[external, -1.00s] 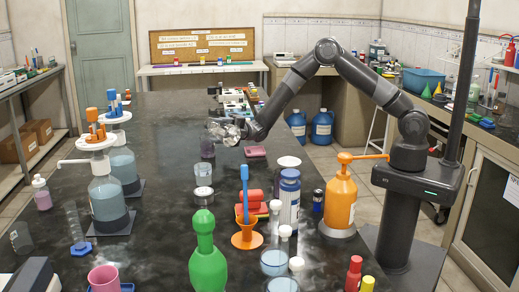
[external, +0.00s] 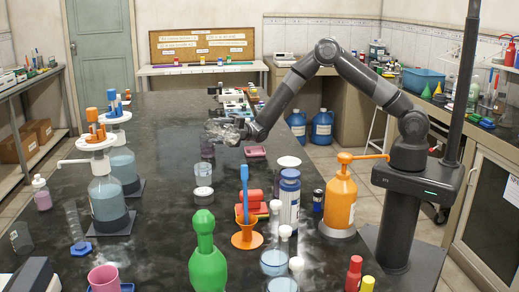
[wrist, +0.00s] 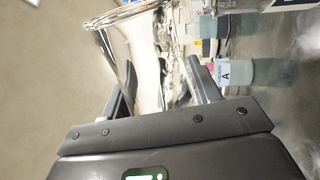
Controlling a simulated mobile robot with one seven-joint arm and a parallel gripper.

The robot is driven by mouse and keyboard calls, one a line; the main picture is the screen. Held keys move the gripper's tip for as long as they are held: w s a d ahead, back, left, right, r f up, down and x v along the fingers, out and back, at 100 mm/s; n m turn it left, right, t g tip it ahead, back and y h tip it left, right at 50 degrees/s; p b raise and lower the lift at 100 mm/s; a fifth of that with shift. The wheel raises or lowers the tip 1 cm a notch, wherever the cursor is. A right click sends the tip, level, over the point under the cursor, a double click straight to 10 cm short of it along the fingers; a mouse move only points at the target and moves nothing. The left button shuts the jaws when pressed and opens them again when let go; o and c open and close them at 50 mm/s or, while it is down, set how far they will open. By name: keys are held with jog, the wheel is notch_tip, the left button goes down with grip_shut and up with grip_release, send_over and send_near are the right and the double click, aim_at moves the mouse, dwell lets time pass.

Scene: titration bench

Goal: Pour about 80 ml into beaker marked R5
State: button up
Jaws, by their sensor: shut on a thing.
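My gripper (external: 240,130) is shut on a clear glass vessel (external: 222,132) and holds it tilted above the bench, left of my wrist. In the wrist view the vessel (wrist: 150,48) lies between the fingers, with strong reflections. Its liquid level cannot be made out. Below it in the external view stands a small dark purplish beaker (external: 207,150). A clear beaker (external: 203,172) stands nearer the camera. In the wrist view a beaker labelled A (wrist: 236,74) stands to the right of the fingers. I cannot read an R5 mark on any beaker.
Dispenser bottles (external: 106,199) stand at left. The bench's middle left is clear.

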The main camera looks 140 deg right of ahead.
jog(key=shift+d+m, duration=0.1)
jog(key=shift+m, duration=0.3)
dwell(0.3)
jog(key=n, duration=0.3)
jog(key=shift+w+a+y, duration=0.15)
jog(key=shift+a+y, duration=0.25)
jog(key=shift+a+f+n+y, duration=0.4)
jog(key=shift+f+n, duration=0.1)
jog(key=shift+n, duration=0.5)
jog(key=shift+d+r+n+y, duration=0.15)
jog(key=shift+r+n+y, duration=0.2)
jog(key=shift+n, duration=0.75)
jog(key=shift+r+n, duration=0.4)
jog(key=shift+r, duration=0.1)
jog(key=shift+r, duration=0.1)
